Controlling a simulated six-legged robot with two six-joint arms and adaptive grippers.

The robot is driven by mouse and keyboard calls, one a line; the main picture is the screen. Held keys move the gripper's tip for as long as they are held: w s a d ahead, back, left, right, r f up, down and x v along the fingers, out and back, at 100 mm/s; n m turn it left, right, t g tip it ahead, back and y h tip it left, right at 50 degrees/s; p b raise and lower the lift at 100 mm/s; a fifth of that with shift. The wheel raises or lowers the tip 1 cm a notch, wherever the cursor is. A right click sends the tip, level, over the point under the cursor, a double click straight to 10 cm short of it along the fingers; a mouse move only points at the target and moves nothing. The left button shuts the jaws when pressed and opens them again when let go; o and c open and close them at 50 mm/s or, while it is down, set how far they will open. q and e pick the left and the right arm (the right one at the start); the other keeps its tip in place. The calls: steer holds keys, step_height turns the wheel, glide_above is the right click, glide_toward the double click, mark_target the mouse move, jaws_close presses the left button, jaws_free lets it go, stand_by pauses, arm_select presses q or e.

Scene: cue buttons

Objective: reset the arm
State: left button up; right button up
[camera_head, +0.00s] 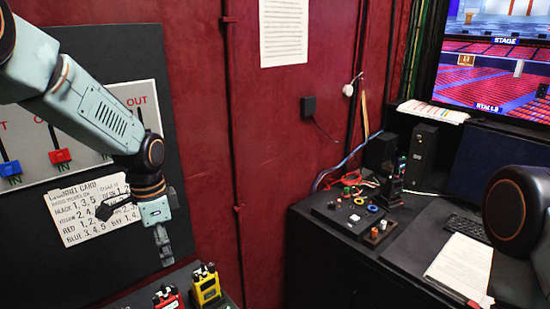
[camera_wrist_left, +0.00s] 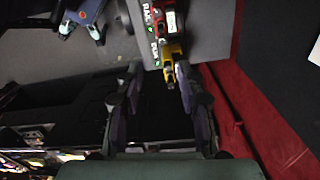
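My left arm comes in from the upper left of the head view, in front of the dark wall board (camera_head: 60,270). Its gripper (camera_head: 162,248) points down beside the channel card (camera_head: 92,212), above and left of the yellow radio (camera_head: 206,285). In the left wrist view, the two fingers of my left gripper (camera_wrist_left: 160,85) stand apart with nothing held between them. The yellow radio (camera_wrist_left: 172,52) shows beyond them. Only a dark round joint of my right arm shows at the right edge of the head view; its gripper is out of frame.
A red radio (camera_head: 167,297) stands beside the yellow one on a grey shelf. A switch panel with a red switch (camera_head: 60,156) and a blue switch (camera_head: 11,168) is on the board. A black desk with a button box (camera_head: 345,215), papers (camera_head: 462,268) and a monitor (camera_head: 495,60) is at right.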

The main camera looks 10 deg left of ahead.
arm_select(q)
steer(key=s+d+f+n, duration=0.3)
steer(key=s+d+f, duration=0.1)
steer(key=s+f, duration=0.65)
steer(key=s+d+f+n, duration=0.4)
steer(key=s+f, duration=0.5)
steer(key=f, duration=0.2)
steer(key=s+f+n, duration=0.2)
steer(key=s+n, duration=0.1)
steer(key=s, duration=0.9)
step_height(320, 180, down, 24)
steer(key=b, duration=2.4)
steer(key=shift+s, duration=0.15)
